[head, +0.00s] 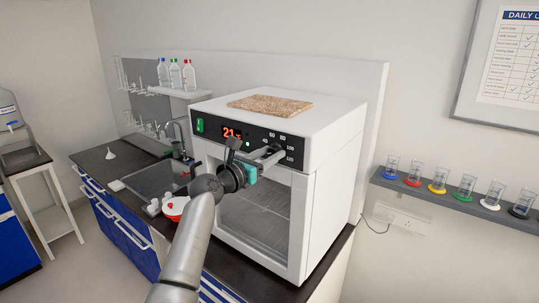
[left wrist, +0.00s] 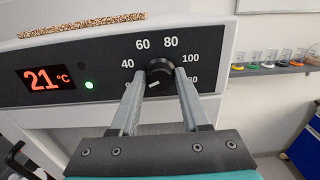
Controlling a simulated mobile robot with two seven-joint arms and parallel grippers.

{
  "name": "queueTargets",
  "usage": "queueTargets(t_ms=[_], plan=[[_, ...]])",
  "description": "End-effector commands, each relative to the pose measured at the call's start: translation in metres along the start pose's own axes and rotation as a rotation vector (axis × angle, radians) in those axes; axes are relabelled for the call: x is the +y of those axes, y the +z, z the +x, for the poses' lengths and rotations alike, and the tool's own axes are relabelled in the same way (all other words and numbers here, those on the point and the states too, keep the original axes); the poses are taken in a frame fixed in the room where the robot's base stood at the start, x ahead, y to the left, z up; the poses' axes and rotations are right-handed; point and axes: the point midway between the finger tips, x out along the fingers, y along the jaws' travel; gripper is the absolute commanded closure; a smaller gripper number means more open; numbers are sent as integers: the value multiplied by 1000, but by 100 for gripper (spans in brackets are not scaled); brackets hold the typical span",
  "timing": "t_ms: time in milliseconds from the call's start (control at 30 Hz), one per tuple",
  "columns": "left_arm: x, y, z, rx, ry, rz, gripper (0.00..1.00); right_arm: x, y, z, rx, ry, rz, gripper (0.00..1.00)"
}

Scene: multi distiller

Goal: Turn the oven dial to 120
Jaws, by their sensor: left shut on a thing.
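The white oven (head: 335,145) stands on the dark counter, with a black control panel across its top front. Its black round dial (left wrist: 160,71) shows in the left wrist view, with 40, 60, 80 and 100 printed around it. The number at lower right is partly covered by a finger, as is the lowest left mark. The dial's white pointer line faces lower left. My left gripper (left wrist: 161,80) is shut on the dial, one finger on each side. In the head view the left gripper (head: 272,157) covers most of the dial. The red display (left wrist: 46,78) reads 21 °C.
A brown board (head: 270,104) lies on the oven. Left of the oven are a sink (head: 160,178), a tap and a red-and-white item (head: 175,207). A shelf (head: 440,195) with several coloured-base beakers is on the right wall.

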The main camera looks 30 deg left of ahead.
Motion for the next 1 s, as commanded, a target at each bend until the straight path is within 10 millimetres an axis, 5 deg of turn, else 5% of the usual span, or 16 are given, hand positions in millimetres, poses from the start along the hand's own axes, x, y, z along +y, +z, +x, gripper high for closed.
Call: queueTargets(t_ms=[133,567,1000], plan=[[0,0,0,0,0,-1,100,0,0,0,0,0,-1,100],[0,0,0,0,0,62,100,0,0,0,0,-1,-1,100],[0,0,0,0,0,414,100,0,0,0,0,-1,0,100]])
